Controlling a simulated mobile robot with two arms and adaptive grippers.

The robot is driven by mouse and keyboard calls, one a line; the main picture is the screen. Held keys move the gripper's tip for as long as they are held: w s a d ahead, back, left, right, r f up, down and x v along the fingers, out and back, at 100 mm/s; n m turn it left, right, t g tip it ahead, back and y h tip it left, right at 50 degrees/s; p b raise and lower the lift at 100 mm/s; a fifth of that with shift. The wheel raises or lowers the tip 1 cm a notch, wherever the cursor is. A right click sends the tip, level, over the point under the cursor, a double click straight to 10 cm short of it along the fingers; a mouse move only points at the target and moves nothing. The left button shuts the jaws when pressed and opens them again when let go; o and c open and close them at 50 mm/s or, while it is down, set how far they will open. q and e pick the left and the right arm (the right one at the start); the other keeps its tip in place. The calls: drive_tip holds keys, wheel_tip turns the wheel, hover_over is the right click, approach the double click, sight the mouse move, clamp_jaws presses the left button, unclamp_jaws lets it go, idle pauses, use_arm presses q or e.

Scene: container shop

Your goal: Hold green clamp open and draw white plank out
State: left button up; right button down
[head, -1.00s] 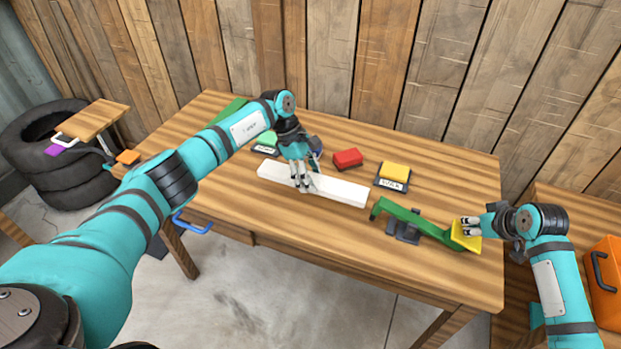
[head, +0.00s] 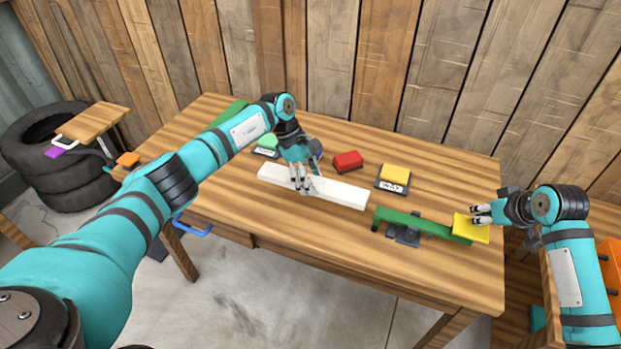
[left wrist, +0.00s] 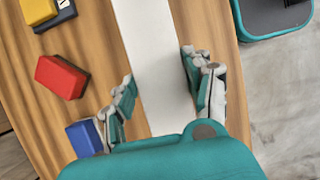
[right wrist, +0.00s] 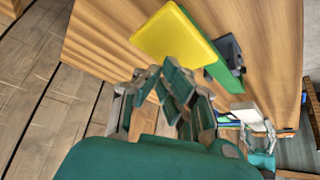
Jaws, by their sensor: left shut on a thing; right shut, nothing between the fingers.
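The white plank (head: 337,190) lies on the table, its right end beside the left end of the green clamp (head: 412,222) and apart from it. My left gripper (head: 301,184) is shut on the plank near its middle; the left wrist view shows the plank (left wrist: 155,60) between the fingers. The clamp is a green lever on a dark base with a yellow pad (head: 471,228) at its right end. My right gripper (head: 476,214) is shut and empty at the pad's right edge. In the right wrist view its fingertips are close to the yellow pad (right wrist: 175,35); contact is unclear.
A red block (head: 347,160), a yellow block (head: 395,173) on a labelled dark base and a green block (head: 267,140) stand behind the plank. A blue block (left wrist: 85,138) is close to my left fingers. The table's front strip is clear.

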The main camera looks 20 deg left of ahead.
drive_tip(key=shift+r, duration=1.9)
